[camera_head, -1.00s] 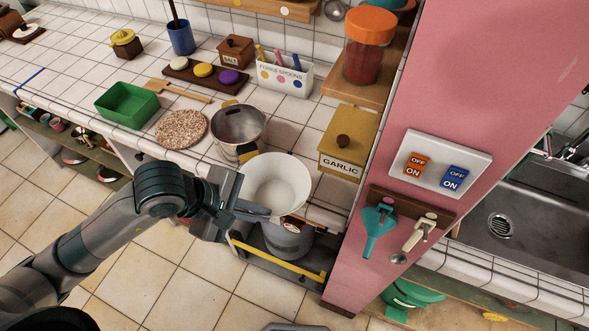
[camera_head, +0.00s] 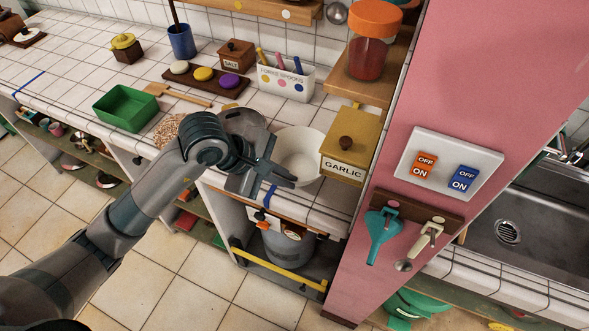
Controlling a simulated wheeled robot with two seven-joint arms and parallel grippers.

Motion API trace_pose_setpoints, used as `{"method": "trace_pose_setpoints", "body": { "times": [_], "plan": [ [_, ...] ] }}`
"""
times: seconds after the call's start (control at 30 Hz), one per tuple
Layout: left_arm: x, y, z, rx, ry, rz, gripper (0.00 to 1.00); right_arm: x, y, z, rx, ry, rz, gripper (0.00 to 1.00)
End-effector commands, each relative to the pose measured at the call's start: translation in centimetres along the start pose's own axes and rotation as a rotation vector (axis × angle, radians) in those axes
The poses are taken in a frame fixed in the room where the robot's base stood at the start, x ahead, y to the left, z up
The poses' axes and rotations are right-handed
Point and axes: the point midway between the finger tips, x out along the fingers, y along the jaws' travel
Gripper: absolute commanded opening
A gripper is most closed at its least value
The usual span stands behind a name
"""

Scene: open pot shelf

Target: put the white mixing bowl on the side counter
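The white mixing bowl (camera_head: 304,148) stands upright on the white tiled counter (camera_head: 72,66), between a metal pot and the yellow garlic box. My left gripper (camera_head: 282,162) is at the bowl's left front side, above the counter's front edge. Its fingers look spread apart, and they overlap the bowl's near left part in the head view. I cannot tell whether a finger still touches the bowl. My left arm hides part of the metal pot and of the counter edge. My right gripper is not in view.
The metal pot (camera_head: 240,122) is close on the bowl's left, and the garlic box (camera_head: 350,147) is close on its right. A pink wall (camera_head: 480,80) bounds the right side. Below, a grey pot (camera_head: 287,250) stands in an open shelf. A green tray (camera_head: 125,108) is farther left.

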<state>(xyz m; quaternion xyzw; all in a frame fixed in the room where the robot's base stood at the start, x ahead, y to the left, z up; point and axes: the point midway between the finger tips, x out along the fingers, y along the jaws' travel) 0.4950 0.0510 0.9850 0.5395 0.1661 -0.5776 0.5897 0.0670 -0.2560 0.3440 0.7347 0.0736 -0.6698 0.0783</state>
Motion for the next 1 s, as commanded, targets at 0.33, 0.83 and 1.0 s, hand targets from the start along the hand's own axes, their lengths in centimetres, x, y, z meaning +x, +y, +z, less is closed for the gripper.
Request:
{"method": "trace_pose_setpoints", "body": {
  "times": [0.33,0.83,1.0],
  "plan": [
    [1.8,3.7,-0.1,0.0,0.0,0.002,0.0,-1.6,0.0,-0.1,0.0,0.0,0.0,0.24],
    [2.7,3.1,-0.4,-0.003,-0.001,-0.002,0.0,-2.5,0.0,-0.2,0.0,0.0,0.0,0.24],
    [4.1,2.4,-1.0,-0.003,-0.002,-0.001,0.0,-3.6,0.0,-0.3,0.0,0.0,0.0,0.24]
  ]
}}
